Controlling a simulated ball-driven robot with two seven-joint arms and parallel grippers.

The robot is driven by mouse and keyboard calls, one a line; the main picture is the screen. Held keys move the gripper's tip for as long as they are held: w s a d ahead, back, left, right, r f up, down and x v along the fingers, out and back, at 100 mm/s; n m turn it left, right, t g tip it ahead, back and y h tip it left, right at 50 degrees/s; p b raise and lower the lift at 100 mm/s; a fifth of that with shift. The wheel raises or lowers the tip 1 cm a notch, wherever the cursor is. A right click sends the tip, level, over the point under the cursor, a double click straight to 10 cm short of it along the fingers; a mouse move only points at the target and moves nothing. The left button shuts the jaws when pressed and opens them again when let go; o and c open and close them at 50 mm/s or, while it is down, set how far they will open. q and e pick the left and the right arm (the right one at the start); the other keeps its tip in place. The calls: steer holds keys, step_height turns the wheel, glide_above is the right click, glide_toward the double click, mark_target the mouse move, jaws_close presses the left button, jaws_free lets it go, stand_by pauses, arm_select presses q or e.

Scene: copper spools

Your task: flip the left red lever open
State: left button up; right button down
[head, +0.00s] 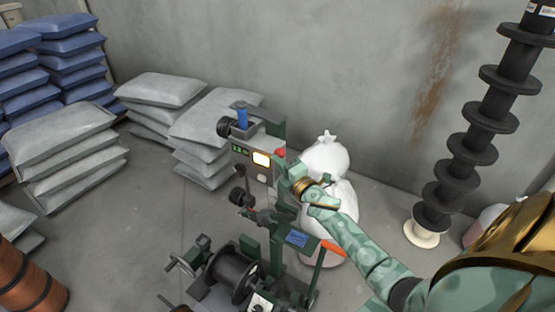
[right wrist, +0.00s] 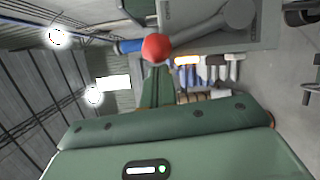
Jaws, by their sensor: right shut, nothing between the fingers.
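The spooling machine (head: 262,225) stands on the floor in the middle of the head view. A small red ball knob, the tip of the left red lever (head: 281,153), shows at the right edge of its grey control box. The red knob also shows large in the right wrist view (right wrist: 157,47), just beyond my green finger. A second lever with an orange-red grip (head: 332,247) sits lower right. My right gripper (head: 285,172) is shut and empty, close below the red knob; contact cannot be told. My left gripper is out of view.
A white tied sack (head: 325,160) stands right behind my right gripper. Grey sacks (head: 205,130) are piled at the back left. A tall stack of black spools (head: 460,150) stands at right.

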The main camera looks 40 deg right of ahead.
mark_target(282, 152)
steer(key=shift+w+d+r+m+g+p, duration=0.2)
steer(key=shift+d+r+m+p, duration=0.2)
steer(key=shift+m+p, duration=0.1)
steer(key=shift+w+d+r+m+g+p, duration=0.15)
steer(key=shift+d+r+m+g+p, duration=0.1)
steer(key=shift+d+m+p, duration=0.2)
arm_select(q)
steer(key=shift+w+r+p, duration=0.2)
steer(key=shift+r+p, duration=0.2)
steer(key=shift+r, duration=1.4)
arm_select(e)
steer(key=shift+w+d, duration=0.2)
steer(key=shift+d, duration=0.2)
steer(key=shift+d+r, duration=0.1)
